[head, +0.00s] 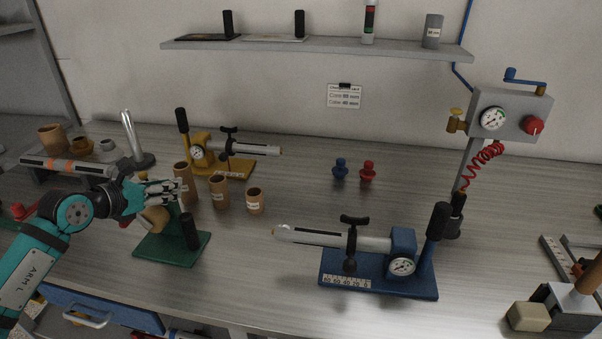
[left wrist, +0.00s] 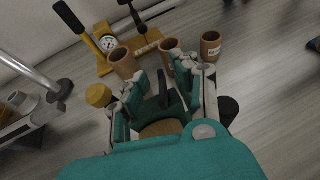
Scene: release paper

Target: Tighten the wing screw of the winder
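The device that looks like the winder stands on a green base (head: 168,249) at the left of the bench. It has a black upright handle (head: 190,231) and a tan round part (head: 154,219) partly behind my gripper. My left gripper (head: 172,190) is over its top. In the left wrist view my left gripper (left wrist: 163,85) has its fingers apart. A dark, flat, wing-like piece (left wrist: 167,92) shows between them, above a tan disc (left wrist: 161,128). It may be the wing screw; I cannot tell whether the fingers touch it. My right gripper is not in view.
Cardboard tubes (head: 219,191) stand close to the right of my gripper. A yellow press (head: 232,166) is behind them, and a blue press (head: 385,276) is at centre right. A grey rack (head: 66,166) stands at left. The bench middle is mostly clear.

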